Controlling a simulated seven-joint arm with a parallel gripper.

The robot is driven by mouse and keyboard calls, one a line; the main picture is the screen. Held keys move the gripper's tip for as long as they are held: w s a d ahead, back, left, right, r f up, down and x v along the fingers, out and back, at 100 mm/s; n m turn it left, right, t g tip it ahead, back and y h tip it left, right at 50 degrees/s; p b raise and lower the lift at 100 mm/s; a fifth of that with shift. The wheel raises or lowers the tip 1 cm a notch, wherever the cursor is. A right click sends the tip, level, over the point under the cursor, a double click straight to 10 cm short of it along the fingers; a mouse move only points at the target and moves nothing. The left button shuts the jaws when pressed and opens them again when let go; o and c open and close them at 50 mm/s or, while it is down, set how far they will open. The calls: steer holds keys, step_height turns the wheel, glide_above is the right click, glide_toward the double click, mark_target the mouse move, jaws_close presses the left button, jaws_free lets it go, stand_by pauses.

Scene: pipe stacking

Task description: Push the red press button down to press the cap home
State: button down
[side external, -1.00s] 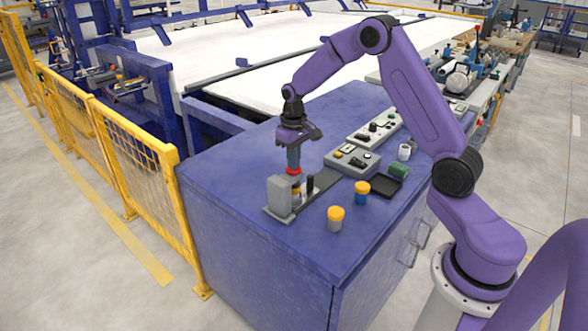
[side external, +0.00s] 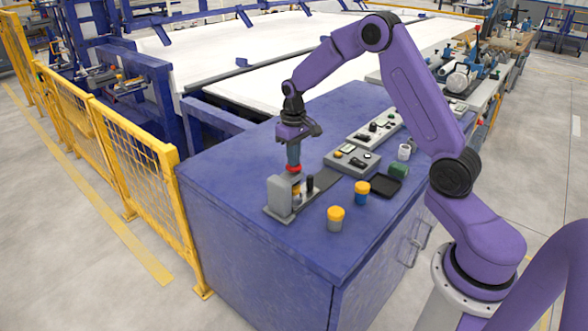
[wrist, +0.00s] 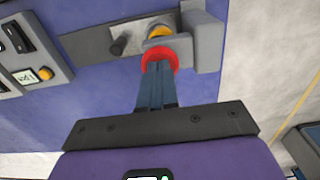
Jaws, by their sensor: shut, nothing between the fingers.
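The red press button (side external: 293,169) sits at the top of the grey press (side external: 280,194) on the blue cabinet. In the wrist view the red button (wrist: 159,57) lies right at my fingertips, with a yellow-orange cap (wrist: 160,32) beyond it in the press. My gripper (side external: 294,162) is shut and empty, pointing down with its fingertips at the button. They look in contact, though the fingers hide part of the button. The wrist view also shows the closed fingers (wrist: 157,68).
A black tray (side external: 385,186), a green part (side external: 399,170), a white cup (side external: 404,152) and a grey control box (side external: 352,161) are farther right.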

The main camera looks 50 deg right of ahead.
steer(key=shift+r, duration=2.8)
steer(key=shift+a, duration=0.15)
steer(key=s+a+r+n, duration=0.4)
steer(key=s+a+n, duration=0.2)
steer(key=s+a, duration=0.85)
steer(key=s+n, duration=0.6)
steer(key=s, duration=1.5)
steer(key=shift+d+n, duration=0.25)
steer(key=shift+n, duration=0.05)
